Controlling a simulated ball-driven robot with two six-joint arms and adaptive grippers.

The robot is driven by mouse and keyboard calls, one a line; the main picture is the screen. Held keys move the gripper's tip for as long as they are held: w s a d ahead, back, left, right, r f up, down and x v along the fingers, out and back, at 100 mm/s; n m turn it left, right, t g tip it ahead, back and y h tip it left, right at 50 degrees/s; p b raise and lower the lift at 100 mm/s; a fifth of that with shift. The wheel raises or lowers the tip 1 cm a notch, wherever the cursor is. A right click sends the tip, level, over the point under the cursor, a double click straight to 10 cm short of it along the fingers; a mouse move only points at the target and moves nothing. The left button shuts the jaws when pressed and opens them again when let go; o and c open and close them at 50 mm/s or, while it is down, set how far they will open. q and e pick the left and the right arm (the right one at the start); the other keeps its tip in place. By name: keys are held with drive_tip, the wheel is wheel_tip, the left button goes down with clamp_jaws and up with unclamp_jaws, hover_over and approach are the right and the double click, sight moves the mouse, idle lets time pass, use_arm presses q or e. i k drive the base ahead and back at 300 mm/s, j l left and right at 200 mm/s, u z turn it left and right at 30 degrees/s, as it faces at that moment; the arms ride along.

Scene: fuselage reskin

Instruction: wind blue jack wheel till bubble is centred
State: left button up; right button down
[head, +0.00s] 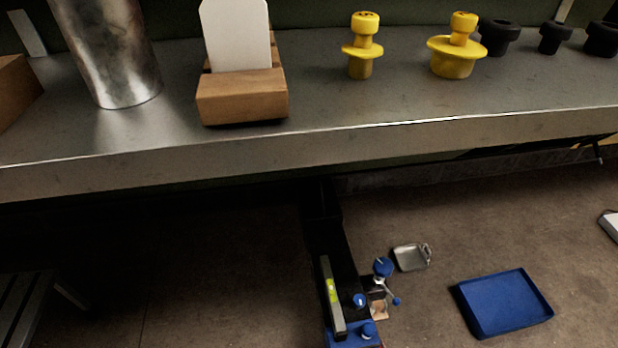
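A long grey spirit level (325,268) lies along a dark beam low in the middle of the head view. Its yellow-green vial (333,291) shows, but the bubble is too small to make out. A round blue wheel (383,266) with a pale mark stands just right of the beam, on what looks like a small jack with a blue-tipped handle (396,301). Two more blue knobs sit near the level, one beside it (360,300) and one lower down (368,329). I cannot tell for sure which is the jack wheel. Neither gripper is in view.
A metal bench (330,112) crosses the upper view, carrying a wooden block (242,97) with a white plate, a metal cylinder (112,50) and yellow and black plugs. Floor around the tray is clear.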

sight(382, 267)
drive_tip(key=k+j, duration=0.1)
drive_tip(key=k, duration=0.7)
drive_tip(key=k+j, duration=0.1)
drive_tip(key=k, duration=0.7)
